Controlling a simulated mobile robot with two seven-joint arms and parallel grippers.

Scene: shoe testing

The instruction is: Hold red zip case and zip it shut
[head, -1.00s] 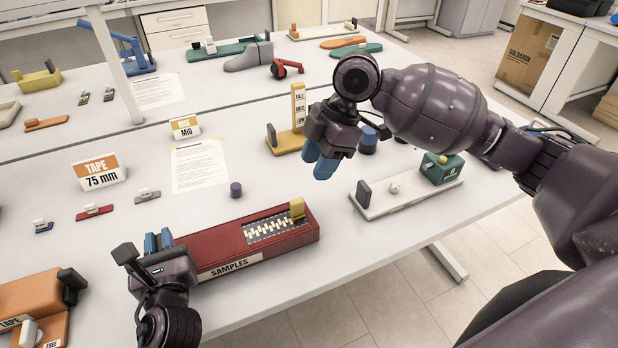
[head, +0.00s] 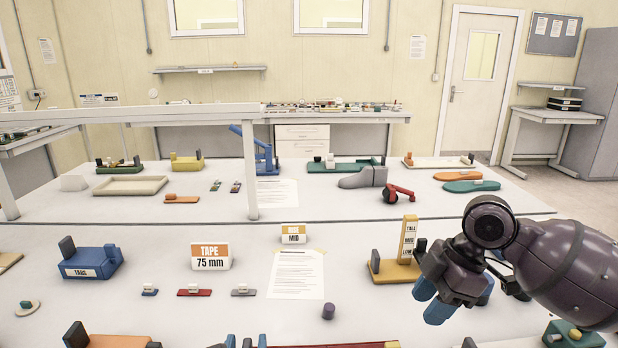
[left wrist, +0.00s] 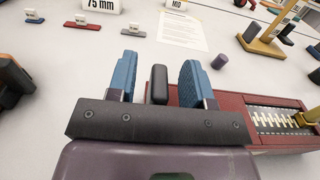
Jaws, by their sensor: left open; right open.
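The red zip case (left wrist: 222,98) lies on the table; in the left wrist view its row of pale zip teeth (left wrist: 275,121) shows, with a yellow pull (left wrist: 311,117) at the right end. In the head view only a thin red strip (head: 335,346) of it shows at the bottom edge. My left gripper (left wrist: 157,82) is open, its blue fingers apart on either side of a dark upright grip at the case's left end. In the head view only its fingertips (head: 246,341) show. My right gripper (head: 432,299) is open and empty, above the table to the right of the case.
A purple cylinder (head: 328,311) stands behind the case. A yellow height gauge (head: 408,240) stands behind my right gripper, and a green block (head: 572,335) is at the lower right. Signs, a paper sheet (head: 297,275) and small zip samples lie farther back.

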